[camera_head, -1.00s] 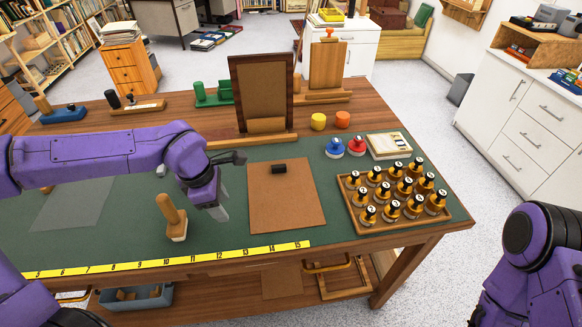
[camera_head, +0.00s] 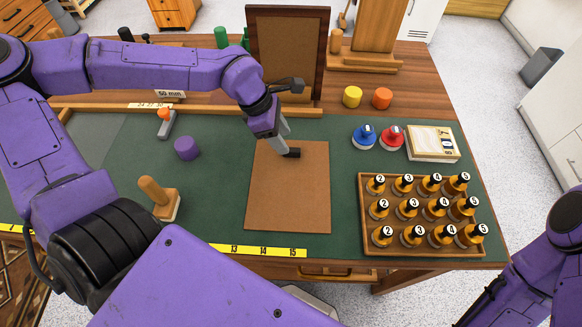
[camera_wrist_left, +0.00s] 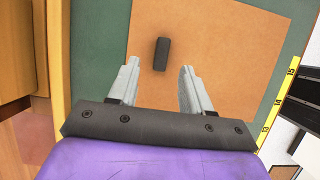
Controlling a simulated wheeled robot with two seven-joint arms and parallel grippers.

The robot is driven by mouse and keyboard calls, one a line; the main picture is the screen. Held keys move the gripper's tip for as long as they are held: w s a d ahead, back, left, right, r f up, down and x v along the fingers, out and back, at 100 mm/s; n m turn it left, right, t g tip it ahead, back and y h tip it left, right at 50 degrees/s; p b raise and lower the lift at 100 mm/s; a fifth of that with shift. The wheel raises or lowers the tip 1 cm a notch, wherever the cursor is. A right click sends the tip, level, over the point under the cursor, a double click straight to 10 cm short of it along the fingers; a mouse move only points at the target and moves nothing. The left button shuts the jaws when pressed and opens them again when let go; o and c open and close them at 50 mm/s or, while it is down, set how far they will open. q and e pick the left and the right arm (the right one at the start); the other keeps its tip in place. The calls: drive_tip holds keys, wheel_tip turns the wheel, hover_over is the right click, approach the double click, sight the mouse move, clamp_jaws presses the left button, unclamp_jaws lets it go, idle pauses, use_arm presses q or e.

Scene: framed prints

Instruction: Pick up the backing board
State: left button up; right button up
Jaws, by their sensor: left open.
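The backing board (camera_head: 290,195) is a flat brown rectangle lying on the green mat, with a small black block-shaped grip (camera_head: 292,152) near its far edge. My left gripper (camera_head: 284,142) is open at the board's far end, with its fingers close to the black grip. In the left wrist view, the board (camera_wrist_left: 225,65) lies below the open fingers (camera_wrist_left: 160,68). The black grip (camera_wrist_left: 162,53) shows in the gap just past the fingertips, and nothing is held. Whether a finger touches it, I cannot tell. My right arm shows at the right edge, its gripper out of view.
A wooden tray (camera_head: 366,248) of numbered bottles stands right of the board. A framed panel (camera_head: 288,50) stands upright behind it. A wood-handled tool (camera_head: 160,200) and purple cylinder (camera_head: 187,148) are to the left. Yellow ruler tape (camera_head: 262,252) runs along the front.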

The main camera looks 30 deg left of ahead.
sight(290, 179)
use_arm(q)
drive_tip(key=x, duration=0.3)
drive_tip(key=shift+w+d+f, duration=0.15)
drive_tip(key=shift+f, duration=0.1)
drive_tip(key=shift+d+f, duration=0.25)
drive_tip(key=shift+f, duration=0.1)
clamp_jaws()
